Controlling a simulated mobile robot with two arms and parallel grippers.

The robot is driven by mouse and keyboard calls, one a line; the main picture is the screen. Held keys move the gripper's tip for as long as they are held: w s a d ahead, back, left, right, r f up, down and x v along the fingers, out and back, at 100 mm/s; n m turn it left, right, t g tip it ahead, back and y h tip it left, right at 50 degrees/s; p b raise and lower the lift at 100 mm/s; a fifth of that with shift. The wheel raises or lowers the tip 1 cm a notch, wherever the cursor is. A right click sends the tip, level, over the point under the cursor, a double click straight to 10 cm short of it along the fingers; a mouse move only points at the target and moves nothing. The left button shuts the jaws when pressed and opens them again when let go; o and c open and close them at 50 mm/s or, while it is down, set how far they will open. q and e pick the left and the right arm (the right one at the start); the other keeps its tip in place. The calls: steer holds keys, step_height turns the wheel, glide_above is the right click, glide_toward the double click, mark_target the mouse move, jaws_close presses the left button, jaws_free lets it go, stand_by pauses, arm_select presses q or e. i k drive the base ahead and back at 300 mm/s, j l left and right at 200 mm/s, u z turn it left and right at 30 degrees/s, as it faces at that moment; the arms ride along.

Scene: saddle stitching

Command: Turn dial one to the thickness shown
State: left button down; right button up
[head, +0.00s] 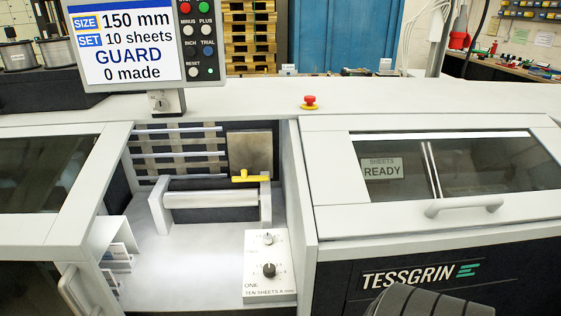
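Dial one is a black round knob (269,270) on a white sloped panel (257,289) in the machine's open bay. The panel reads "ONE" and "TEN SHEETS A mm"; the last figure and the knob's pointer are too small to read. A smaller light dial (268,239) sits above it on the same panel. The screen (128,47) shows size 150 mm, set 10 sheets, "GUARD" and 0 made. Neither of my grippers shows. A dark ribbed part at the bottom right may be mine.
The bay holds a grey roller (211,199) and a yellow lever (247,179) behind the panel. A wall (301,190) bounds the bay on the right, beside a closed cover with a handle (464,206). A red stop button (310,102) stands on top.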

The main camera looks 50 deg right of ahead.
mark_target(269, 268)
steer(key=j+z, duration=0.1)
steer(key=z, duration=0.3)
steer(key=k+z, duration=0.15)
steer(key=z, duration=0.25)
steer(key=k+j+z, duration=0.1)
steer(key=z, duration=0.3)
steer(key=k+z, duration=0.1)
steer(key=z, duration=0.3)
steer(key=k, duration=0.6)
steer(key=z, duration=2.75)
steer(key=j+u, duration=0.1)
steer(key=u, duration=0.3)
steer(key=j+u, duration=0.1)
steer(key=u, duration=0.3)
steer(key=j+u, duration=0.2)
steer(key=j, duration=0.15)
steer(key=i+j+u, duration=0.2)
steer(key=j, duration=0.15)
steer(key=j+u, duration=0.15)
steer(key=j, duration=0.2)
steer(key=i+j+u, duration=0.2)
steer(key=k+j, duration=0.05)
steer(key=j, duration=0.05)
